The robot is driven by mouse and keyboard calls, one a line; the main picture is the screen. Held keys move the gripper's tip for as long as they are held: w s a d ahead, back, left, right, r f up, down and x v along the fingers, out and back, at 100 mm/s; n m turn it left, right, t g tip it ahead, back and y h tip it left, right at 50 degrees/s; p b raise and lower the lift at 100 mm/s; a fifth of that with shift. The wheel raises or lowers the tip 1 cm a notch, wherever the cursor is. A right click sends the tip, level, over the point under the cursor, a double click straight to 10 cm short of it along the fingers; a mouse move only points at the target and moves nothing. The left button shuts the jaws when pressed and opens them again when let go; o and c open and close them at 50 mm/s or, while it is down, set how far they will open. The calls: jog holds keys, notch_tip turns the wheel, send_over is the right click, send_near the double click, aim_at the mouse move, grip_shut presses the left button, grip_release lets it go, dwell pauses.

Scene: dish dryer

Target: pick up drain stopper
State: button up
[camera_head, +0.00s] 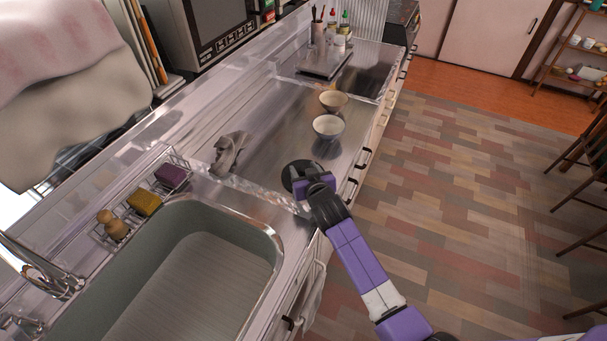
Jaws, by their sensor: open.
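A round black disc (297,168), which looks like the drain stopper, lies on the metal counter just beyond the sink's right end. My gripper (304,182) is over the near right part of the disc and hides some of it. The gripper is open, with nothing seen between its fingers. The fingertips are small and dark against the disc, so I cannot tell whether they touch it.
Two bowls, one white (328,128) and one beige (333,100), stand beyond the disc. A crumpled grey cloth (230,152) lies to its left. The sink (270,232) is nearer, with a wire rack of sponges (145,203) beside it.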

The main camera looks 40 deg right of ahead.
jog(key=shift+w+d+f, duration=0.15)
jog(key=shift+w+f, duration=0.05)
jog(key=shift+w, duration=0.15)
grip_shut()
jog(key=shift+r, duration=0.2)
